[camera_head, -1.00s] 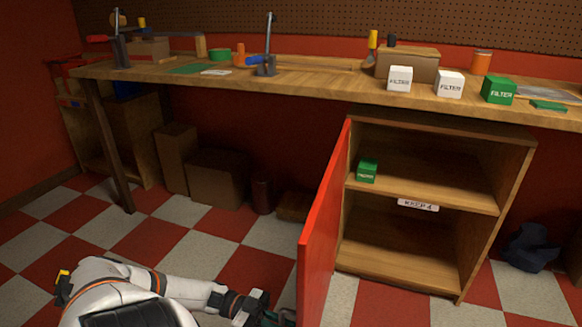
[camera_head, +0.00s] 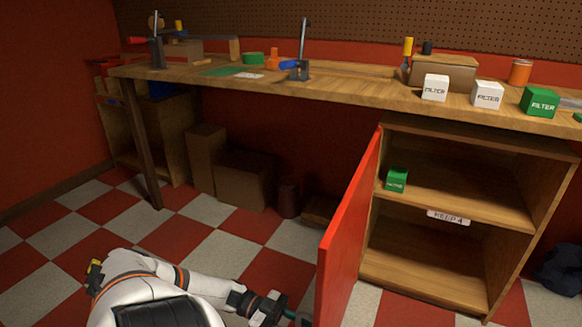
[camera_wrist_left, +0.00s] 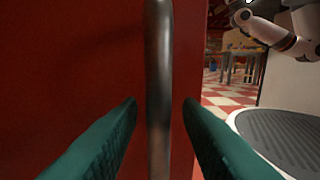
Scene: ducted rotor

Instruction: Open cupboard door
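The red cupboard door (camera_head: 345,240) stands swung open from the left side of the wooden cupboard (camera_head: 540,215). Its inside shelves show in the head view. My left gripper (camera_head: 290,313) is low at the outer face of the door, partly cut off by the frame and door. In the left wrist view, the two green fingers of my left gripper (camera_wrist_left: 160,105) stand apart on either side of the vertical metal handle (camera_wrist_left: 158,60) on the red door face (camera_wrist_left: 70,70). A gap shows on each side of the handle. My right gripper is not visible.
A green filter box (camera_head: 397,180) sits on the cupboard's shelf, above a "KEEP 4" label (camera_head: 448,216). The workbench (camera_head: 330,85) above carries white and green filter boxes and tools. Brown boxes (camera_head: 243,180) stand under it.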

